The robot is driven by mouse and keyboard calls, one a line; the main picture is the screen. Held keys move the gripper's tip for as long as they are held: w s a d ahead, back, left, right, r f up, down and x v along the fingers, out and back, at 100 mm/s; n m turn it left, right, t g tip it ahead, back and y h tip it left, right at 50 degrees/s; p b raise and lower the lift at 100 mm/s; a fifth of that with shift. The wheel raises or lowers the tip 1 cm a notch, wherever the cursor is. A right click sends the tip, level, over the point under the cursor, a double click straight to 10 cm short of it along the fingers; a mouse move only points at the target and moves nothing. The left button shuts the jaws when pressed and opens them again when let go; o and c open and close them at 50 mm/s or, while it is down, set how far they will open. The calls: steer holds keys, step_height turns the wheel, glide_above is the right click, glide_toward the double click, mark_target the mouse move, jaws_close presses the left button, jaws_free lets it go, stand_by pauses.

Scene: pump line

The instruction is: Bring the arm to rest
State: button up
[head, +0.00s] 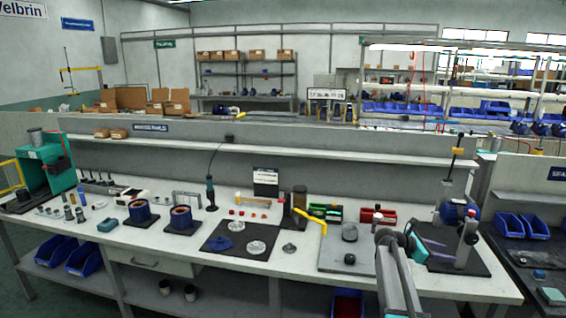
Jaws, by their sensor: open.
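Part of my own arm rises from the bottom edge of the head view, right of the middle, up to a grey and teal joint in front of the bench. Behind the arm is the long pale workbench (130,237). On the right is a dark mat (478,262) with a stand carrying a blue motor (456,212).
Green (326,212) and red (378,217) bins sit behind the plate. A dark mat (222,250) holds round parts. Blue-bodied units (181,219) stand further left. A side bench with blue bins (523,225) is at the right.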

steer(key=s+a+f+m+g+y+b, duration=0.1)
steer(key=s+a+f+y, duration=0.1)
steer(key=s+a+f, duration=0.8)
steer(key=s+a+f+y, duration=0.2)
steer(key=s+a+f, duration=0.25)
steer(key=f, duration=1.15)
steer(key=s+a+f+m+g+y+b, duration=0.1)
steer(key=s+a+f+y, duration=0.1)
steer(key=s+a+f, duration=0.75)
steer(key=s+a+f+m+g+y, duration=0.1)
steer(key=s+a+f+m+y, duration=0.1)
steer(key=s+a+f, duration=0.5)
steer(key=s+a+f+m+g+y, duration=0.2)
steer(key=s+f, duration=0.4)
steer(key=s, duration=0.3)
steer(key=s+a+m+g+y, duration=0.1)
steer(key=s+a+m+y, duration=0.3)
steer(key=s+a+m, duration=0.5)
steer(key=shift+s+a+r+m+b, duration=0.15)
steer(key=shift+a+m+b, duration=0.35)
steer(key=shift+m, duration=0.8)
